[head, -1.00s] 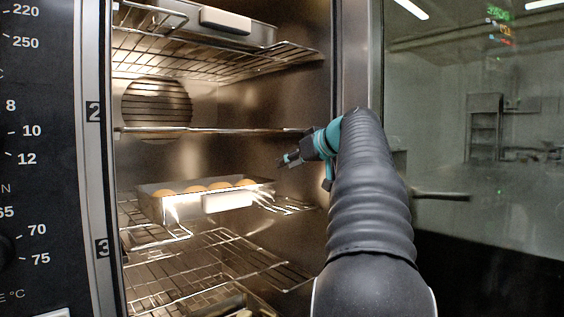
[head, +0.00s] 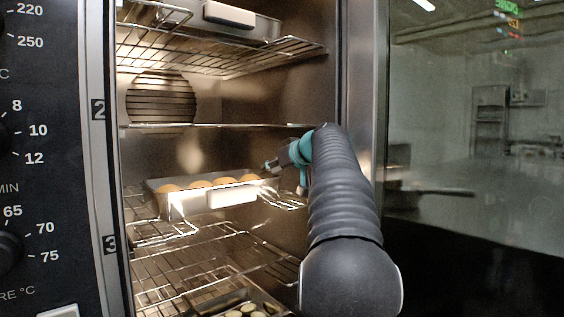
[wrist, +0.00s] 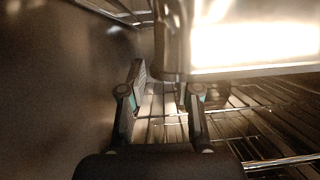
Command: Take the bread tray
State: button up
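The bread tray (head: 178,204) is a pale metal tray with several round rolls and a white block on its front, on the middle wire rack inside the oven. My gripper (head: 268,166) is inside the oven at the tray's right end, close to its upper right corner in the head view. In the wrist view the two fingers of my gripper (wrist: 162,82) stand apart with a gap between them. A dark upright part sits just ahead of them, beside a brightly lit surface; I cannot tell whether the fingers touch anything.
A second tray (head: 265,29) sits on the upper rack (head: 225,60). A tray of dark and pale slices (head: 248,310) is at the bottom. The oven's control panel (head: 50,150) is left, and its glass door (head: 470,190) stands right. The oven wall is close beside the gripper.

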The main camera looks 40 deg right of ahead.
jog(key=shift+x, duration=2)
grip_shut()
